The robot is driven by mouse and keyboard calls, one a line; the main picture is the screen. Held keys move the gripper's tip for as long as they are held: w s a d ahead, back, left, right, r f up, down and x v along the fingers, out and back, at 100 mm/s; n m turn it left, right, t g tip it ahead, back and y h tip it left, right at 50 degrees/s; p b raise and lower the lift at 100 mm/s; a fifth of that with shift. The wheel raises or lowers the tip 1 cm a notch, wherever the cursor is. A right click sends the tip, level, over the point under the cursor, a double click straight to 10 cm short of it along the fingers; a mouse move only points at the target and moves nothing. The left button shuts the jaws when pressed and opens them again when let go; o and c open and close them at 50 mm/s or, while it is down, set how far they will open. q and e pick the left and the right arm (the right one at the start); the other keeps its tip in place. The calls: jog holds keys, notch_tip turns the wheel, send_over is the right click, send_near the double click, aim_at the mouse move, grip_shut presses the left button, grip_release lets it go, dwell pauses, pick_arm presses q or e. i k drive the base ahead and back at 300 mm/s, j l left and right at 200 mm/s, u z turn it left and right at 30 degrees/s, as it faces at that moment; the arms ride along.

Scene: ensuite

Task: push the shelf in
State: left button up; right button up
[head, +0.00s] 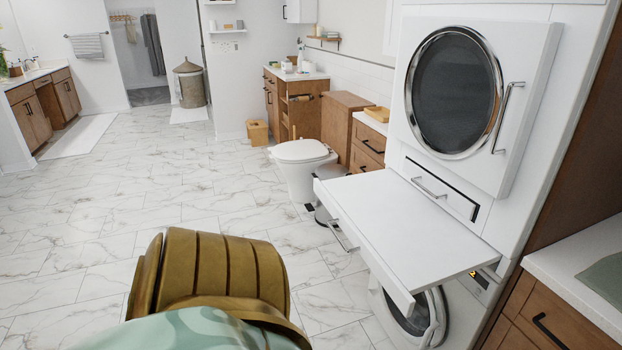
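A white pull-out shelf (405,222) stands out flat from the tall white laundry cabinet at the right. The shelf top is bare. Above it is a closed dryer with a round dark door (453,90). Below it, a washer with a round door (412,312) is partly hidden by the shelf. Neither of my grippers is in the head view, so I cannot tell their state or how near they are to the shelf.
A large brown ribbed object with pale green cloth (225,270) fills the bottom left foreground. A counter (580,255) is at the right. The marble floor (130,190) at the left is clear.

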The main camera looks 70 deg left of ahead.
aim_at(412, 245)
jog(key=u, duration=2)
